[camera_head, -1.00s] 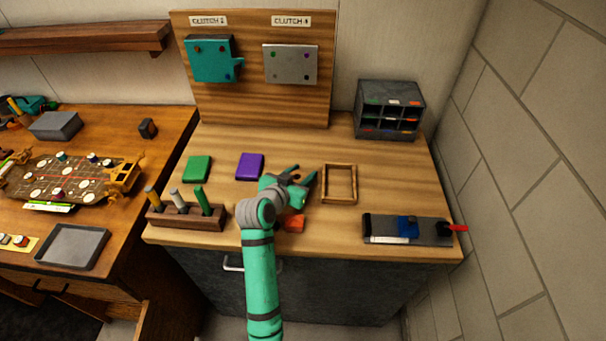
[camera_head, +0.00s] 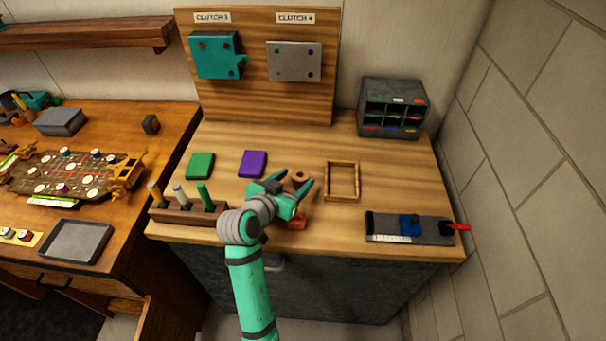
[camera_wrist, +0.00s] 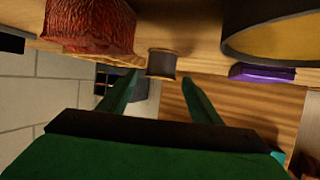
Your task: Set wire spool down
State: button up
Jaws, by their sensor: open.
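The wire spool (camera_head: 300,175) is a small, tan, round piece standing upright on the wooden bench top, left of the wooden frame (camera_head: 357,182). In the wrist view the spool (camera_wrist: 161,66) shows a dark, coppery middle between paler ends. My gripper (camera_head: 299,180) is open and empty, with its fingers pointing at the spool from the front left. In the wrist view the fingertips (camera_wrist: 161,78) are spread to either side of the spool, with visible gaps. The spool seems to rest on the bench, not in the jaws.
A purple pad (camera_head: 252,163) and a green pad (camera_head: 200,165) lie to the left. An orange-red block (camera_head: 297,223) sits by my gripper. A holder with upright tools (camera_head: 188,213) is at the front left, a grey fixture (camera_head: 385,235) at the right, a compartment organizer (camera_head: 392,92) behind.

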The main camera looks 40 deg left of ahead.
jog(key=shift+v, duration=2.4)
